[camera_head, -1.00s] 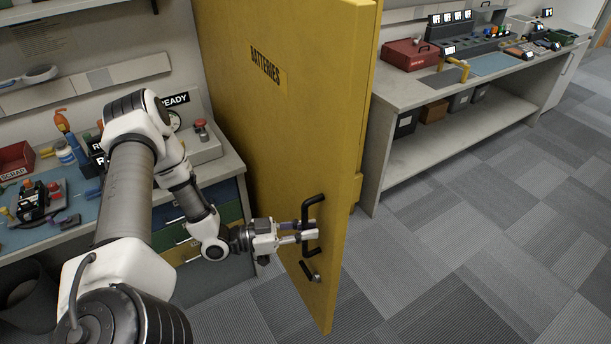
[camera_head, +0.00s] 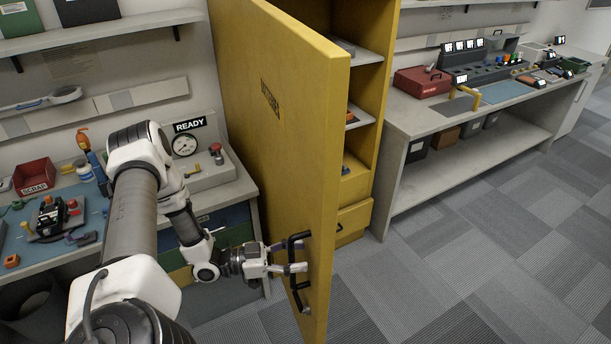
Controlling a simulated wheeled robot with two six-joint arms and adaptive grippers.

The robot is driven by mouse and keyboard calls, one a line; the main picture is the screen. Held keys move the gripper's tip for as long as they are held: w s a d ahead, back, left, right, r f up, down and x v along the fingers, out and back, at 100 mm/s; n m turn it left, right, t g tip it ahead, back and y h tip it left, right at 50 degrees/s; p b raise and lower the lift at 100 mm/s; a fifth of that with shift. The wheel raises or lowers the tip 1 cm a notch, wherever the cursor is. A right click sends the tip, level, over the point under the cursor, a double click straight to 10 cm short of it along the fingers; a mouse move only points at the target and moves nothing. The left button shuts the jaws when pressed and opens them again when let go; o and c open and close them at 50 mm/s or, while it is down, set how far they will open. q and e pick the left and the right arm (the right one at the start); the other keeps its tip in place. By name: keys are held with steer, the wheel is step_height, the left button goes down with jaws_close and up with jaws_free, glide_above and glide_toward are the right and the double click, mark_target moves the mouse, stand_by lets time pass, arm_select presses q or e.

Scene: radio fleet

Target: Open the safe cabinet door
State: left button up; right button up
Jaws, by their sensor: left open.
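The yellow safe cabinet (camera_head: 364,120) stands at the centre of the head view. Its door (camera_head: 285,150), lettered on its front, is swung out toward me and ajar, and shelves and a drawer show inside. A black bar handle (camera_head: 293,280) is on the door's front near its free edge. My left gripper (camera_head: 288,258) is at the handle, its two fingers apart on either side of the bar. Whether they touch the bar I cannot tell. My right gripper is not in view.
A workbench (camera_head: 235,188) with a gauge, a red scrap bin (camera_head: 34,176) and tools stands left of the door. Another bench (camera_head: 408,122) with a red toolbox (camera_head: 422,82) stands to the right. The carpeted floor (camera_head: 470,265) at right is free.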

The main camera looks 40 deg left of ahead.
arm_select(q)
steer(key=shift+o, duration=0.4)
steer(key=shift+s+a+r+p, duration=0.15)
steer(key=shift+s+a+p, duration=0.2)
steer(key=shift+a, duration=0.35)
steer(key=shift+s+a+r+p, duration=0.15)
steer(key=shift+s+a+p, duration=0.2)
steer(key=shift+a, duration=0.3)
steer(key=shift+o, duration=1)
steer(key=shift+s+a, duration=0.35)
steer(key=shift+a, duration=0.1)
steer(key=shift+o, duration=0.4)
steer(key=shift+a+f, duration=0.1)
